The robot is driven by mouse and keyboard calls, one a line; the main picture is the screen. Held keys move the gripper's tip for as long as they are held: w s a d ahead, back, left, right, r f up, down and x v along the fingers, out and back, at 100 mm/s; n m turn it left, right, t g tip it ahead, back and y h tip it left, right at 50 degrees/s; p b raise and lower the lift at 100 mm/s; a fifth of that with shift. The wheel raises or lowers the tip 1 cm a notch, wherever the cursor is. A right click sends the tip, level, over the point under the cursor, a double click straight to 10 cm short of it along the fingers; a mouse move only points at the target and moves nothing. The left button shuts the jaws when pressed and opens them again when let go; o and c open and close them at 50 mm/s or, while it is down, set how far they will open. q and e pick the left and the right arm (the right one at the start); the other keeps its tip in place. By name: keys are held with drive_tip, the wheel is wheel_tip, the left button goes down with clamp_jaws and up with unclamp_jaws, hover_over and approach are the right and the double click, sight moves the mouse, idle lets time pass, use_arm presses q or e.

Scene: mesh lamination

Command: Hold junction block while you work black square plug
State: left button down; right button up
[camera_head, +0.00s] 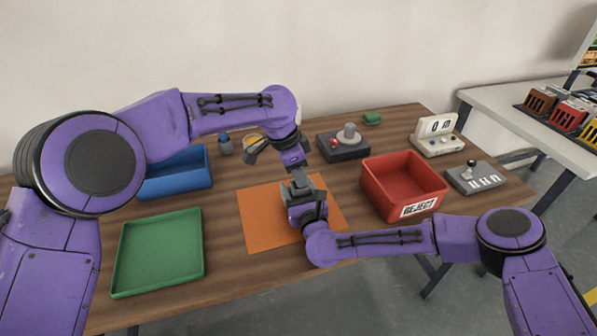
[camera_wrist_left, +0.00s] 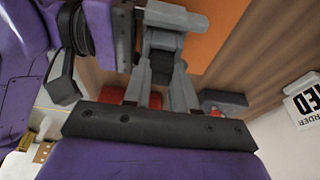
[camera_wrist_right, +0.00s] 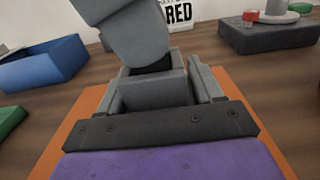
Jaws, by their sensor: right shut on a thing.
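The grey junction block (camera_wrist_right: 152,92) is above the orange mat (camera_head: 262,222). My right gripper (camera_head: 305,213) is shut on it, one finger at each side in the right wrist view. My left gripper (camera_head: 298,182) reaches down from above and meets the top of the block. A dark patch (camera_wrist_right: 152,69) shows at the block's top under the left fingers, and a black piece (camera_wrist_left: 162,62) shows between the left fingers. It looks like the black square plug, but its seating is hidden. I cannot tell whether the left fingers press on it.
A green tray (camera_head: 126,280) and a blue bin (camera_head: 180,186) lie on the left. A red reject bin (camera_head: 405,213) stands right of the mat. Behind are a dark box with a knob (camera_head: 345,152), a counter display (camera_head: 436,146) and a switch box (camera_head: 474,180).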

use_arm(q)
drive_tip(key=c, duration=1.7)
unclamp_jaws()
clamp_jaws()
drive_tip(key=shift+r, duration=0.15)
drive_tip(key=shift+r, duration=3.65)
use_arm(e)
drive_tip(key=o, duration=1.6)
